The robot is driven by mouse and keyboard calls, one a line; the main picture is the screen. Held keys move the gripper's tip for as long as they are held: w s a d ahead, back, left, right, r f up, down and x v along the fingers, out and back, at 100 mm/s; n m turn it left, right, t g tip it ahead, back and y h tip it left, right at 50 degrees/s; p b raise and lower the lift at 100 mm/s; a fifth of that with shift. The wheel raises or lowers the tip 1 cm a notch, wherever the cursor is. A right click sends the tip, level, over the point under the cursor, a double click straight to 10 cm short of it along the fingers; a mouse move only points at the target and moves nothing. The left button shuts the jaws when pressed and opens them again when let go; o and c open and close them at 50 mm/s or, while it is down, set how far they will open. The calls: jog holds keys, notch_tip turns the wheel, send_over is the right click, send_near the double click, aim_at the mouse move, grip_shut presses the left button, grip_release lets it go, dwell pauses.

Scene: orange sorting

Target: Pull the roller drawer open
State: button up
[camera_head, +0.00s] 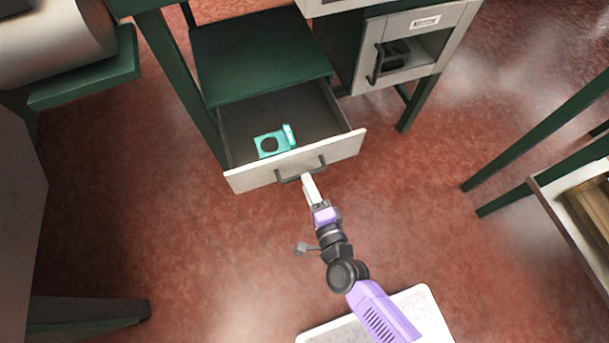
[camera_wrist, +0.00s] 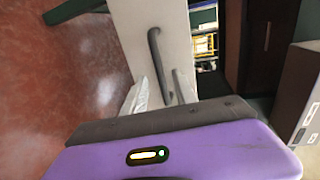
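The roller drawer (camera_head: 250,177) is pulled out of the green cabinet (camera_head: 262,58), and its inside shows. Its white front carries a dark bar handle (camera_head: 288,178), which also shows in the wrist view (camera_wrist: 153,48). My gripper (camera_head: 307,180) is at the handle, right of its middle in the head view. In the wrist view, my two pale fingers (camera_wrist: 160,84) are apart, with the lower end of the handle between them and gaps beside it. A teal part (camera_head: 266,146) with a dark round hole lies inside the drawer.
A grey cabinet (camera_head: 440,22) with a handled, windowed front stands to the right. Green table legs and an open wooden-filled box (camera_head: 590,200) are at the far right. The red floor (camera_head: 200,250) in front of the drawer is largely clear.

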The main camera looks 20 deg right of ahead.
jog(key=shift+v, duration=1.6)
jog(key=s+d+r+n+p, duration=0.2)
jog(key=s+r+n, duration=0.4)
jog(key=r, duration=0.4)
jog(key=s+d+r+n+p, duration=0.3)
jog(key=s+r+n, duration=0.3)
jog(key=s+r, duration=0.3)
jog(key=s+d+r+n+p, duration=0.2)
jog(key=s+r+n, duration=0.4)
jog(key=r, duration=0.7)
jog(key=shift+s+d+r+g+p, duration=0.25)
jog(key=shift+s+g+p, duration=0.15)
jog(key=shift+s+p, duration=0.6)
